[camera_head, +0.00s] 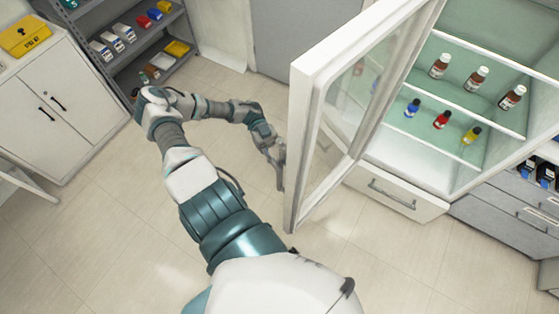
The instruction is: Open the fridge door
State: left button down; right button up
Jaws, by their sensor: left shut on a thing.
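The fridge (440,175) stands at the right with its glass-paned, white-framed door (303,120) swung well open towards me. Bottles stand on its shelves inside. My left arm reaches up from the bottom and bends back to the right, so that my left gripper (279,170) is at the outer side of the door, by its free edge. The gripper is shut on the door's handle, which is mostly hidden by the fingers. My right gripper is not in view.
A white cabinet (62,110) with a yellow case (26,36) stands at the left. A grey shelf rack (130,50) with small boxes and bins is behind. A drawer (395,193) is below the fridge opening. Tiled floor is clear around the arm.

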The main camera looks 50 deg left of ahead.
pick_arm(q)
jog(key=shift+w+a+r, duration=0.1)
jog(key=shift+r, duration=0.05)
jog(key=c, duration=1)
grip_release()
jog(key=shift+a, duration=0.1)
jog(key=a, duration=0.4)
jog(key=w+a, duration=0.1)
jog(key=a, duration=0.3)
jog(key=w+a, duration=0.1)
jog(key=a, duration=0.3)
jog(key=shift+w, duration=0.15)
